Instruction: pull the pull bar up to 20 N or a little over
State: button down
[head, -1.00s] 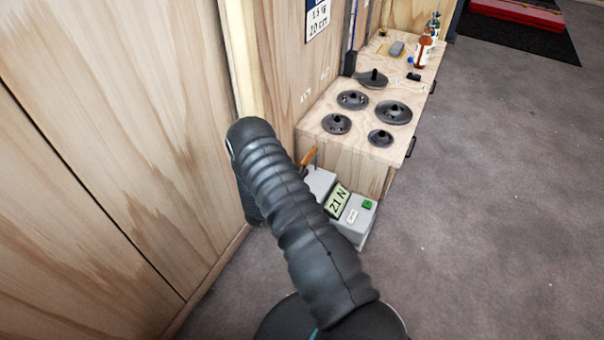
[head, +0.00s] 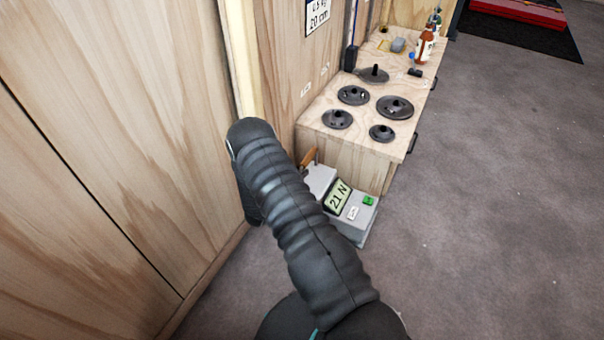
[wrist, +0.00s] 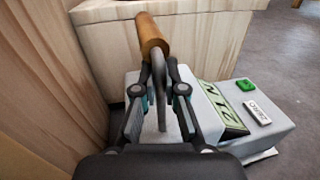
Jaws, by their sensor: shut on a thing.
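The pull bar (wrist: 152,38) is an orange-brown wooden handle above the grey force gauge box. In the wrist view my gripper (wrist: 159,86) is shut on the pull bar, at the grey metal part below the wood. In the head view only the bar's wooden end (head: 308,157) shows, and my arm hides my gripper. The gauge box (head: 356,219) stands on the floor against the wooden cabinet. Its tilted display (head: 338,196) reads 21 N. A green button (head: 369,201) and a small white label (head: 353,213) sit on its top.
The wooden cabinet (head: 350,151) stands behind the gauge, with several dark discs (head: 353,95) and bottles (head: 425,47) on top. A plywood wall (head: 110,150) is close on the left. The grey floor (head: 500,200) on the right is clear.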

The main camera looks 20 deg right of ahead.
jog(key=shift+w+a+f+b, duration=0.1)
jog(key=shift+w+f+b, duration=0.15)
jog(key=shift+f+b, duration=0.25)
jog(key=c, duration=1.2)
grip_release()
jog(key=shift+s+f, duration=0.1)
jog(key=v, duration=1.2)
